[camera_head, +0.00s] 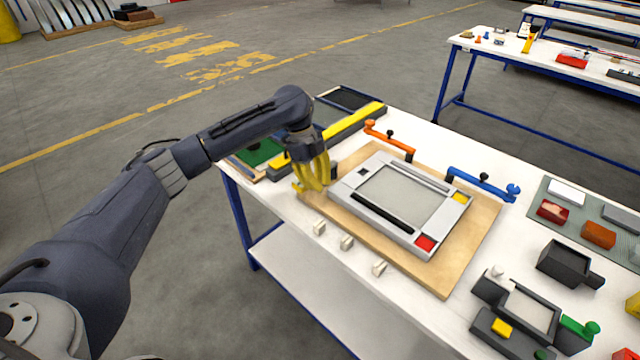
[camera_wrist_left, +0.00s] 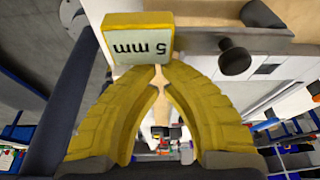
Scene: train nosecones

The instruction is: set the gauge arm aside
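The gauge arm shows in the left wrist view as a yellow block (camera_wrist_left: 138,40) marked "5 mm", upside down, on a grey bar (camera_wrist_left: 205,44) with a black knob (camera_wrist_left: 236,62). In the head view its yellow end (camera_head: 298,188) is at the left corner of the wooden board, partly hidden by my gripper. My left gripper (camera_head: 317,188) points down there. In the wrist view its yellow fingertips (camera_wrist_left: 160,70) are close together at the block's lower edge, shut on the gauge arm; the contact itself is mostly hidden. My right gripper is out of view.
A grey frame (camera_head: 372,222) lies on the wooden board (camera_head: 453,272). An orange arm (camera_head: 388,140) and a blue arm (camera_head: 483,184) stand behind it. Several small pale blocks (camera_head: 346,243) line the front. Dark fixtures (camera_head: 530,309) and a parts mat (camera_head: 622,244) are at right.

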